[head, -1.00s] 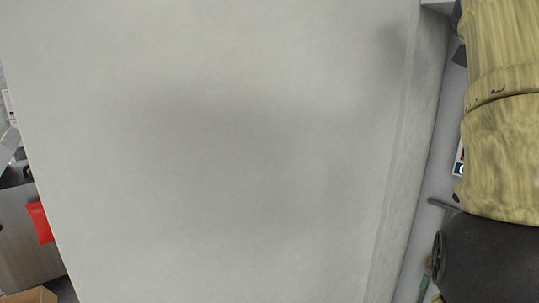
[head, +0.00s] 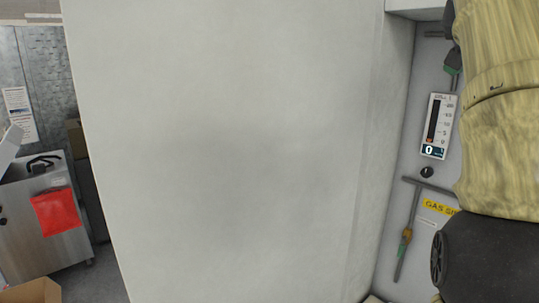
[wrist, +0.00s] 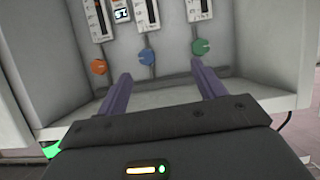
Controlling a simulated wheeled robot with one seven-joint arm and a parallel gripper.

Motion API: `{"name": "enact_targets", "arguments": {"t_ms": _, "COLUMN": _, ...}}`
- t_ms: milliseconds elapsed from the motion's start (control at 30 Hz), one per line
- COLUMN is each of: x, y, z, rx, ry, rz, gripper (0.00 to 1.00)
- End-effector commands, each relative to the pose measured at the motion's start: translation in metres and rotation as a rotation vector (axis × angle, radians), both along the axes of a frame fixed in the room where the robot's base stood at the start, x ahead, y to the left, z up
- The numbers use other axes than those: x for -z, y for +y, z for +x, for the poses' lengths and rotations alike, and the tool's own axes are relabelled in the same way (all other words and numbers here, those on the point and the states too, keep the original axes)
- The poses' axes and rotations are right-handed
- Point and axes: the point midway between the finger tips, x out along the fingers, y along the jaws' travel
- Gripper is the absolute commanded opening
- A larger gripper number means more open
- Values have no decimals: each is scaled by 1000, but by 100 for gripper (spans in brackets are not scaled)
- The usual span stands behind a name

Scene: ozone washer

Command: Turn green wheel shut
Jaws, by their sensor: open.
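The green wheel (wrist: 201,48) is a small round knob on the grey panel in the wrist view, under a gauge at the upper right. My gripper (wrist: 160,69) is open and empty, with its two purple fingers pointing toward the panel. The right finger's tip lies just below the green wheel in the picture; the left tip lies below and left of the blue wheel. Whether either finger touches the panel I cannot tell. In the head view my gripper is out of sight and I cannot make out the green wheel.
A blue wheel (wrist: 146,55) and an orange wheel (wrist: 98,66) sit left of the green one, below gauges. A large pale wall (head: 230,150) fills the head view. Right of it are a gauge (head: 437,125) and pipes (head: 408,225). A red cloth (head: 56,211) hangs at left.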

Motion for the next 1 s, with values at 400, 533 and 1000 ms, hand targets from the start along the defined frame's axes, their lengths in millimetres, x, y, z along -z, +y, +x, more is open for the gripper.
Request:
{"name": "enact_targets", "arguments": {"t_ms": 400, "x": 73, "y": 7, "z": 41, "rx": -106, "ry": 110, "rz": 34, "gripper": 69}}
{"name": "enact_targets", "arguments": {"t_ms": 533, "x": 114, "y": 13, "z": 58, "rx": -160, "ry": 165, "rz": 54, "gripper": 69}}
{"name": "enact_targets", "arguments": {"t_ms": 1000, "x": 353, "y": 76, "z": 93, "rx": -438, "ry": 428, "rz": 181, "gripper": 69}}
